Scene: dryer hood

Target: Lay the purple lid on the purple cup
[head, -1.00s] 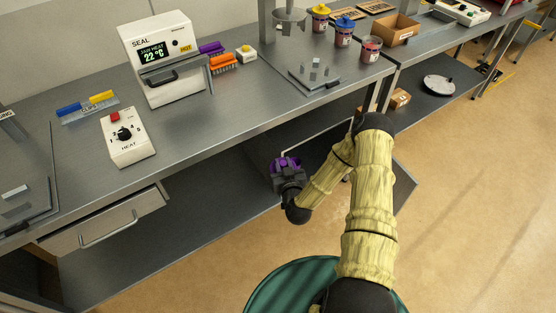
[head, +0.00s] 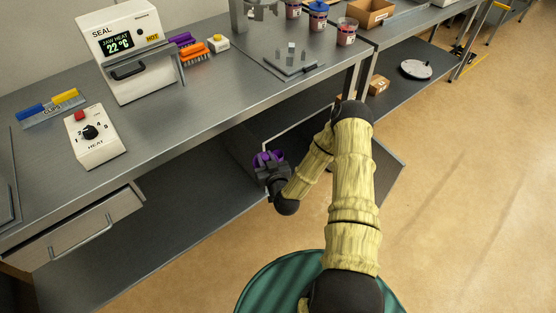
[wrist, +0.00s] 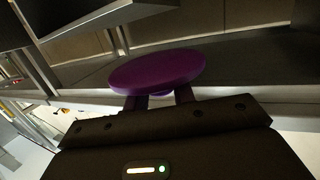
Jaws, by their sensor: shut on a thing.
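My gripper (head: 267,167) is shut on the purple lid (head: 267,157), low in front of the bench and below its top. In the wrist view the lid (wrist: 157,71) is a flat purple disc, seen at a slant, held by the fingers (wrist: 160,99) from below. A lidless cup (head: 346,33) with a pale label and reddish look stands on the bench top near its right end, far up and right of my gripper. Its colour is too small to be sure of, and I make out no plainly purple cup.
A cup with a blue lid (head: 318,16) stands beside the lidless one. A metal plate (head: 292,65) lies on the bench before them. The seal machine (head: 128,50) and heat box (head: 95,137) stand to the left. The bench edge is above my gripper; floor at right is clear.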

